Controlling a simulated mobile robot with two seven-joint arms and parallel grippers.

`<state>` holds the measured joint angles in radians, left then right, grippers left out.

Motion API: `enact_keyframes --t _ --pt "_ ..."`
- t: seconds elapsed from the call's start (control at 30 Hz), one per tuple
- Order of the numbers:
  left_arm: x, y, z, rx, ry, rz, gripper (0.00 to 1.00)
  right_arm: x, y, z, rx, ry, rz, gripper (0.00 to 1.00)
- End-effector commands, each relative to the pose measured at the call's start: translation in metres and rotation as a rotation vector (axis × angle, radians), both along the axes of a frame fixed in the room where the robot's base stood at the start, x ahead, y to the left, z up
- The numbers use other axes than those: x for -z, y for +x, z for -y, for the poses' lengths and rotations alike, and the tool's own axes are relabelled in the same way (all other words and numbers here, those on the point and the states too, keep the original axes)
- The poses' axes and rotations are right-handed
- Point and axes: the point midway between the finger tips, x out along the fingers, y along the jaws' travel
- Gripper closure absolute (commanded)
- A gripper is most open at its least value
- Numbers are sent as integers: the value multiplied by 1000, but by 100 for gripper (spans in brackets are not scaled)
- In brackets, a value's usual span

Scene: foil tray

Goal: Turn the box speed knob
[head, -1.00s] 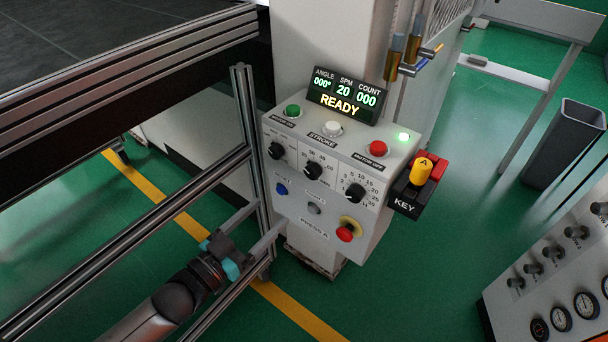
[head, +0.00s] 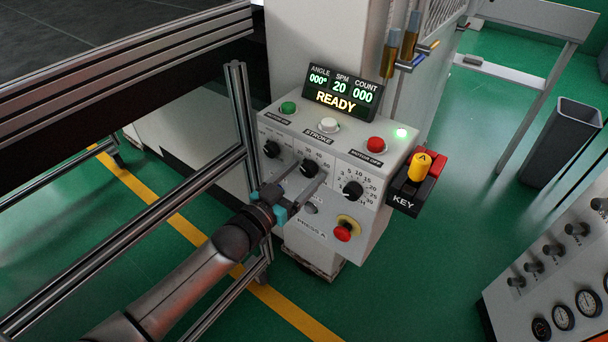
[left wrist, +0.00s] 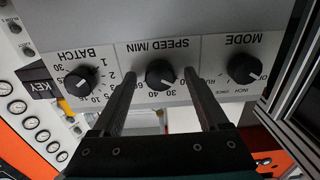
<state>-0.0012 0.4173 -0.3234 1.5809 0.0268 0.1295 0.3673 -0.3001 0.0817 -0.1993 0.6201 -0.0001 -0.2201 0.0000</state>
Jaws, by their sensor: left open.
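The grey control box (head: 385,160) stands beside the frame, its front panel facing me. The black speed knob (head: 309,168) is the middle of three knobs. In the left wrist view the panel is upside down, and the speed knob (left wrist: 160,75) shows under the label SPEED /MIN. My left gripper (head: 311,172) is open, with its fingers reaching toward the panel, one on each side of the speed knob. In the left wrist view its fingertips (left wrist: 159,72) flank the knob with a gap on both sides. Whether they reach knob depth is unclear. My right gripper is not in view.
The mode knob (head: 271,149) and batch knob (head: 352,190) sit on either side. A red stop button (head: 343,232) is lower right. A key switch block (head: 419,182) juts from the box's right side. An aluminium frame post (head: 243,125) stands close left. The display (head: 342,92) reads READY.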

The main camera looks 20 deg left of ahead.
Motion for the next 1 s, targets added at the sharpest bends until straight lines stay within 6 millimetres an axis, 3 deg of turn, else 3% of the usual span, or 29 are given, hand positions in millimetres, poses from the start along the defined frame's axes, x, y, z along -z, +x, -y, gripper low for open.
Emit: enact_keyframes --t 0.4,1.0 --pt "0 5 2 1 0 0 24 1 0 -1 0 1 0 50" --pt "0 5 2 1 0 0 92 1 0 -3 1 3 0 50"
